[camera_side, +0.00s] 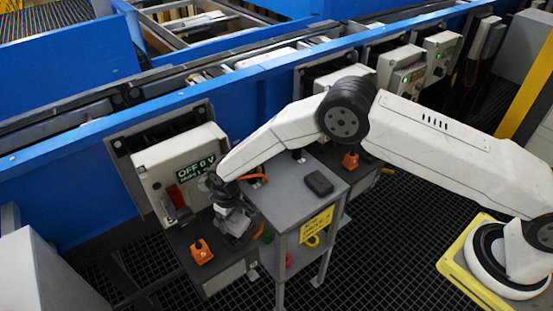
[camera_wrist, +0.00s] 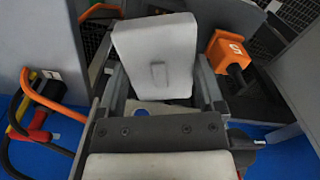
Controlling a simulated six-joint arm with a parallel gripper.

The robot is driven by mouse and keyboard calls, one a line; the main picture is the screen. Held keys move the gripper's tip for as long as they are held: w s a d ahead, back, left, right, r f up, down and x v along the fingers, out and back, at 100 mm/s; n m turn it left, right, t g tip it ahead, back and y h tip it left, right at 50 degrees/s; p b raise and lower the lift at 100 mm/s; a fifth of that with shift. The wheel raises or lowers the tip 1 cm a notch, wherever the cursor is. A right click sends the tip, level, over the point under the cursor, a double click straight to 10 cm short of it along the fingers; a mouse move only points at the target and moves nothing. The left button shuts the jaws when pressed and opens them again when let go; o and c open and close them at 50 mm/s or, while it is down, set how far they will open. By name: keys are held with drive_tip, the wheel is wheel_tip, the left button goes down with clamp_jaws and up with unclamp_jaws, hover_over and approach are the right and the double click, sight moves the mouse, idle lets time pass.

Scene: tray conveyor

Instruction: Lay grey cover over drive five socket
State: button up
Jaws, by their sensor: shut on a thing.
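My gripper (camera_side: 232,200) is shut on the grey cover (camera_wrist: 155,50), a pale rectangular plate with a small raised block on its face. In the wrist view the cover sits between the two dark fingers of my gripper (camera_wrist: 160,85). In the side view the cover (camera_side: 237,222) is small, and it is held in front of a white drive box (camera_side: 158,165) showing "OFF 0 V". An orange plug (camera_side: 201,250) is to its lower left; an orange block with a white mark (camera_wrist: 230,50) shows right of the cover in the wrist view. I cannot make out the drive five socket.
A grey stand (camera_side: 290,190) with a dark flat item (camera_side: 318,183) and a yellow label (camera_side: 317,224) stands close right of my gripper. In the wrist view an orange cable (camera_wrist: 50,103) and a red-and-yellow lead (camera_wrist: 35,125) lie left. The blue conveyor frame (camera_side: 60,150) runs behind.

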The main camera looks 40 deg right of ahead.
drive_tip(key=shift+f, duration=3.05)
drive_tip(key=shift+f, duration=0.65)
drive_tip(key=o, duration=1)
drive_tip(key=shift+c, duration=0.2)
drive_tip(key=shift+r, duration=0.1)
drive_tip(key=shift+r, duration=3.85)
